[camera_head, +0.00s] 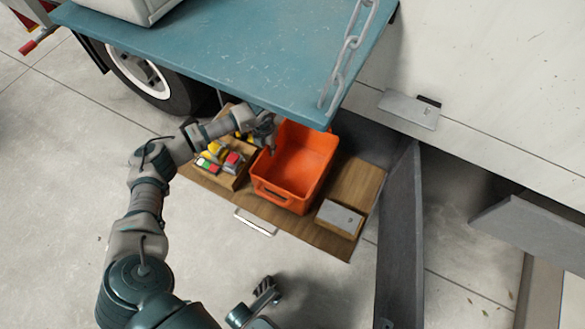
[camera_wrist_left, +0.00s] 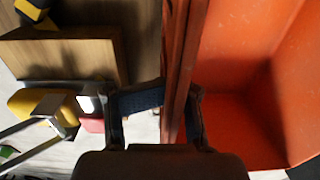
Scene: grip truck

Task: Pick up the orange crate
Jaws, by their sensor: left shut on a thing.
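The orange crate (camera_head: 288,178) is an open, empty box on the brown wooden board under the blue truck bed. My left gripper (camera_head: 270,143) is at the crate's left wall, toward its far end. In the left wrist view the gripper (camera_wrist_left: 158,115) has one finger on each side of the orange wall (camera_wrist_left: 182,60), shut on it. The crate's inside (camera_wrist_left: 250,80) shows to the right of that wall. The crate appears to rest level on the board.
A wooden box (camera_head: 238,180) with colourful items stands close left of the crate. A smaller box with a grey top (camera_head: 340,217) is at its right. The blue truck bed (camera_head: 225,45) overhangs the crate's far side. A dark post (camera_head: 401,240) stands to the right.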

